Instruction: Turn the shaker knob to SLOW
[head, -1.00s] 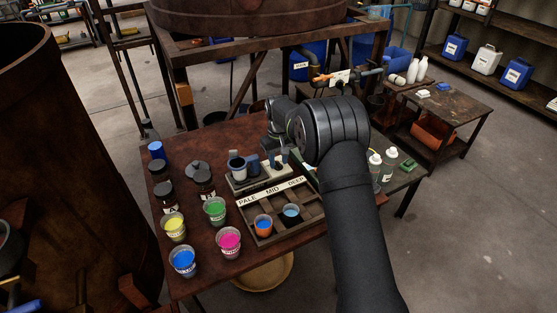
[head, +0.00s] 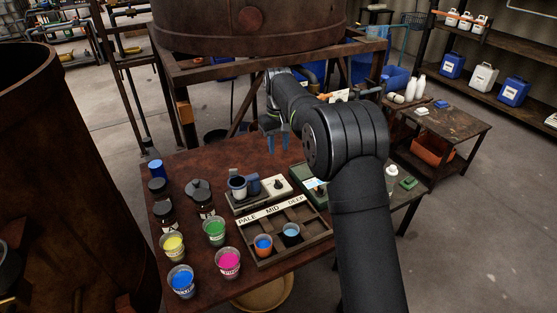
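The shaker (head: 247,200) stands on the brown table behind the sorting tray, with a dark cup and a blue piece on it. Its pale control panel (head: 270,191) is at its right end, with a small dark knob (head: 278,185) on top. The lettering and the knob's setting are too small to read. My gripper (head: 277,147) hangs above and behind the panel, fingers pointing down. The two fingers are apart with nothing between them, and it does not touch the knob.
The tray (head: 262,256) marked PALE, MID, DEEP holds an orange-and-blue cup and a light blue cup. Dye cups (head: 228,262) and dark bottles (head: 165,211) stand to the left. A green-grey device (head: 308,187) sits right of the panel, partly behind my arm.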

